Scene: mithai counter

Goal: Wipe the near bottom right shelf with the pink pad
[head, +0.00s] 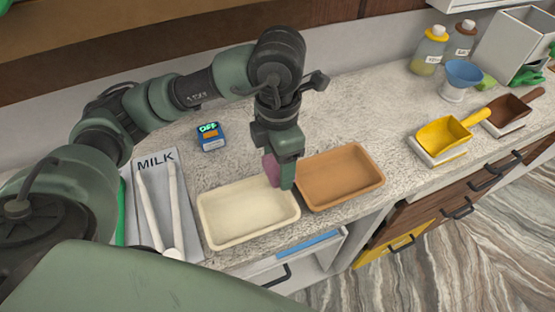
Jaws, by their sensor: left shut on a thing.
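My left gripper (284,176) points down over the counter, between the cream tray and the brown tray. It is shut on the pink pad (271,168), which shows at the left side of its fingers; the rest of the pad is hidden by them. Whether the pad touches the cream tray's rim, I cannot tell. Below the counter's front edge is a white open compartment (325,250) with a blue strip (306,244). I cannot tell whether this is the near bottom right shelf; most of its inside is hidden. My right gripper is not in view.
The cream tray (207,207) and brown tray (376,182) stand near the front edge. A MILK board (155,172) with pale tongs (177,215) lies at left, and a blue device (210,141) behind. Yellow (440,137) and brown (511,112) scoops sit right. Drawers with dark handles (457,212) are below.

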